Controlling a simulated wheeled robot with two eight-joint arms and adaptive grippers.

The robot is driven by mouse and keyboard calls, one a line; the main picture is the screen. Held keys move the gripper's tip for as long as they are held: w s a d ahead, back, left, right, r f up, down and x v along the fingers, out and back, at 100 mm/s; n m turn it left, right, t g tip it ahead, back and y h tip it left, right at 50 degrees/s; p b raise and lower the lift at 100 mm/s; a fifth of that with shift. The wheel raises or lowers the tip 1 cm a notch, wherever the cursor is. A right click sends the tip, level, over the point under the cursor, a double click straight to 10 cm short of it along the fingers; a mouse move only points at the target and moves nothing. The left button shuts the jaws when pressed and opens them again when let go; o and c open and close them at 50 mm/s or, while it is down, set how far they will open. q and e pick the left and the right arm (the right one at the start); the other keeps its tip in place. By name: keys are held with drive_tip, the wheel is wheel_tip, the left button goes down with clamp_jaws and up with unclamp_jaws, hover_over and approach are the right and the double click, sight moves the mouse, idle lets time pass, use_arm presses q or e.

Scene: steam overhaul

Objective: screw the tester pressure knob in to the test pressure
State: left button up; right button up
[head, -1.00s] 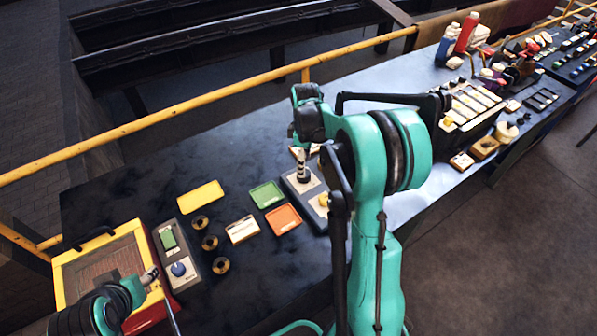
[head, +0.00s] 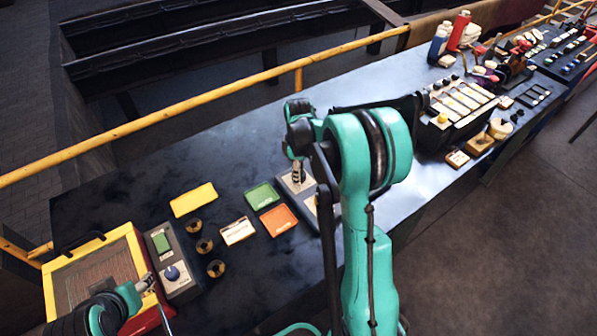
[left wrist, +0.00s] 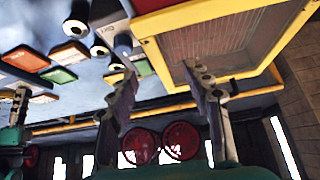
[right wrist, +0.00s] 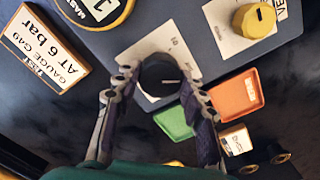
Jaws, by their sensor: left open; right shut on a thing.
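The tester is a dark grey base (right wrist: 130,45), partly hidden by my right arm in the head view (head: 284,183). On it, the right wrist view shows a dark round knob (right wrist: 160,76) with a white index line, over a white label plate. My right gripper (right wrist: 160,92) is shut on this knob, one finger on each side. A yellow knob (right wrist: 254,20) stands on another white plate. A yellow-rimmed gauge marked MASTER (right wrist: 95,8) is cut off at the top edge; its reading is not visible. My left gripper (left wrist: 165,75) is open and empty near the yellow-framed box (left wrist: 225,40).
A sign (right wrist: 42,48) reads "TEST GAUGE G49 AT 6 bar". Green (head: 262,196) and orange (head: 278,220) trays lie left of the tester. Several dark rings, a yellow tray (head: 193,200) and a box with a blue knob (head: 172,272) stand further left. A yellow rail runs behind.

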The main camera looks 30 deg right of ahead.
drive_tip(key=shift+m, duration=0.3)
use_arm(q)
drive_tip(key=shift+f, duration=0.2)
use_arm(e)
drive_tip(key=m, duration=0.5)
use_arm(q)
drive_tip(key=shift+f+b, duration=0.1)
drive_tip(key=shift+b, duration=0.2)
use_arm(e)
drive_tip(key=m, duration=0.5)
drive_tip(key=shift+m, duration=0.4)
use_arm(q)
drive_tip(key=shift+f, duration=0.1)
use_arm(e)
drive_tip(key=m, duration=1)
drive_tip(key=shift+m, duration=0.4)
drive_tip(key=o, duration=1.2)
drive_tip(key=shift+c, duration=0.2)
